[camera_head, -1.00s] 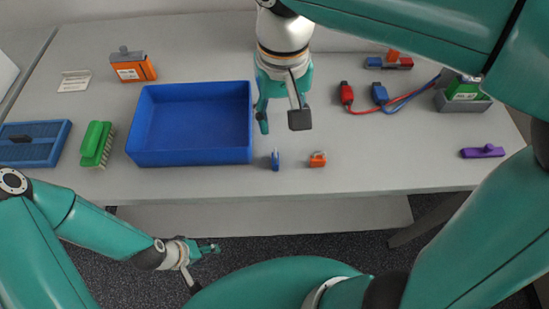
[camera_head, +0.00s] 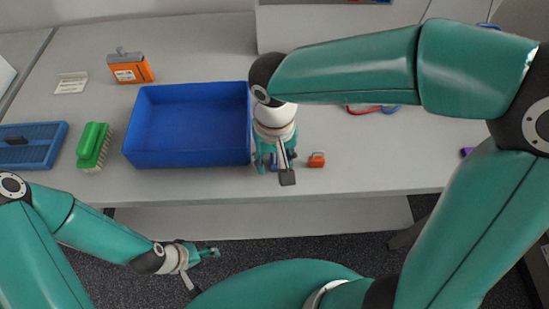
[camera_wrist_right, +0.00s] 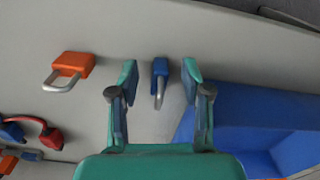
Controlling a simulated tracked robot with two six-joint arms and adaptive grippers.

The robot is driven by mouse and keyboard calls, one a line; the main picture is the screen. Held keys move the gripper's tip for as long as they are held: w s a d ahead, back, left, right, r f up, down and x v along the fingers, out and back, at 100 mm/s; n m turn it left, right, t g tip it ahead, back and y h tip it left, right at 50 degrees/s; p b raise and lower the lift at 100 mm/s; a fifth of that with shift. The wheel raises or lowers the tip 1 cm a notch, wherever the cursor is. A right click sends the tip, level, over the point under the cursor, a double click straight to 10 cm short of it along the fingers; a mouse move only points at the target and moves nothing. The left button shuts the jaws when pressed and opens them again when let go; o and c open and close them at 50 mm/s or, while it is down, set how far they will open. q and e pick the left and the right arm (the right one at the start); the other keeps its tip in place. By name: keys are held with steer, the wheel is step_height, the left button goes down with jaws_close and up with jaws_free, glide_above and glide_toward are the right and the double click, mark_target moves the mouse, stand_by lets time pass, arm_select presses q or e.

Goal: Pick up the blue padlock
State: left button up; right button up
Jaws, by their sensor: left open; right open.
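The blue padlock (camera_wrist_right: 159,68) shows in the right wrist view, on the table between the two open fingers of my right gripper (camera_wrist_right: 160,82), with clear gaps on both sides. Its metal shackle points toward the gripper. In the head view my right gripper (camera_head: 274,165) is over the padlock and mostly hides it. My left gripper (camera_head: 208,252) is open and empty, low in front of the table's front edge.
An orange padlock (camera_head: 316,160) sits just right of my right gripper; it also shows in the right wrist view (camera_wrist_right: 73,66). The blue bin (camera_head: 188,158) stands close on the left. A green brush (camera_head: 94,144) and an orange device (camera_head: 130,68) lie further left.

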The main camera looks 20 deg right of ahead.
steer(key=shift+f, duration=0.25)
jaws_close()
steer(key=shift+r, duration=0.15)
